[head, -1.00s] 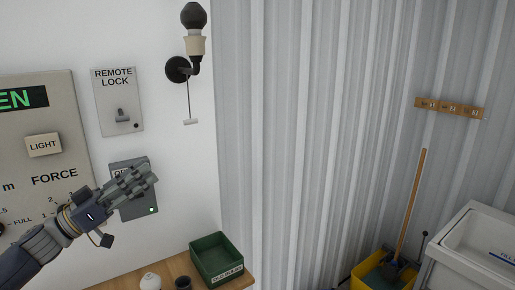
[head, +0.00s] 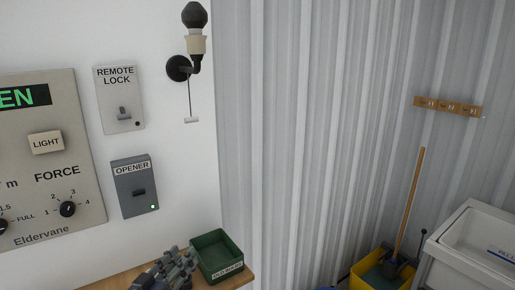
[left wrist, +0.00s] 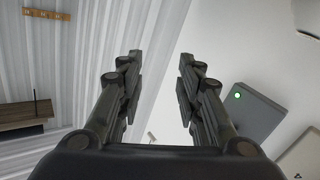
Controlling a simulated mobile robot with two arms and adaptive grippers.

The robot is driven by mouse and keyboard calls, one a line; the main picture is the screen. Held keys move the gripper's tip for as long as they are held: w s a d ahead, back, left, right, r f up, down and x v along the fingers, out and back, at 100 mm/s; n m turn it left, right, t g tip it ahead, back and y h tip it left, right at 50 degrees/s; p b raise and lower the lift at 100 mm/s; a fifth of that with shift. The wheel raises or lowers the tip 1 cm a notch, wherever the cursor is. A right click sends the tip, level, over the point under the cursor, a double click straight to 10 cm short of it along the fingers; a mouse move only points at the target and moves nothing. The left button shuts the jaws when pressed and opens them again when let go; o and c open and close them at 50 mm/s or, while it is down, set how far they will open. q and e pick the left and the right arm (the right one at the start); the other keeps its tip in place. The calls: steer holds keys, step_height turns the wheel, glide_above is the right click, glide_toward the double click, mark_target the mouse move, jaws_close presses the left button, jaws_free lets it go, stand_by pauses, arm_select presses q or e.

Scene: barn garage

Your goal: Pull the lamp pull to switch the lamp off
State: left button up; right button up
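The lamp (head: 196,45) is on the white wall, with a dark bulb on a cream socket and a black wall mount. Its lamp pull (head: 191,120), a small white bar on a thin cord, hangs straight below it. My left gripper (head: 176,258) is low in the head view, in front of the bench, below the lamp pull and apart from it. In the left wrist view the left gripper (left wrist: 158,65) is open, its fingers wide apart and empty. A small pale piece (left wrist: 151,137) between them may be the lamp pull. My right gripper is not in view.
The grey opener box (head: 134,187), remote lock plate (head: 119,99) and control panel (head: 48,165) are on the wall to the left. A green bin (head: 217,258) stands on the wooden bench (head: 112,281) beside my left gripper. The wall around the lamp pull is clear.

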arm_select(q)
steer(key=s+f+g+y, duration=0.5)
steer(key=s+f+g, duration=0.1)
steer(key=s+f, duration=0.95)
steer(key=s+a+f+m+g, duration=0.15)
steer(key=s+g, duration=0.25)
steer(key=s, duration=0.6)
steer(key=s+f+n+g, duration=0.1)
steer(key=s+f+g, duration=0.2)
steer(key=s, duration=0.6)
step_height(320, 180, down, 30)
steer(key=s+g+b, duration=0.1)
steer(key=s+b, duration=0.1)
steer(key=s+a+f+g, duration=0.1)
steer(key=s+a+f, duration=0.1)
steer(key=s+f, duration=1.3)
steer(key=shift+s+a+f+m+g+y+b, duration=0.35)
steer(key=shift+s+m+y+b, duration=0.1)
steer(key=shift+s, duration=0.3)
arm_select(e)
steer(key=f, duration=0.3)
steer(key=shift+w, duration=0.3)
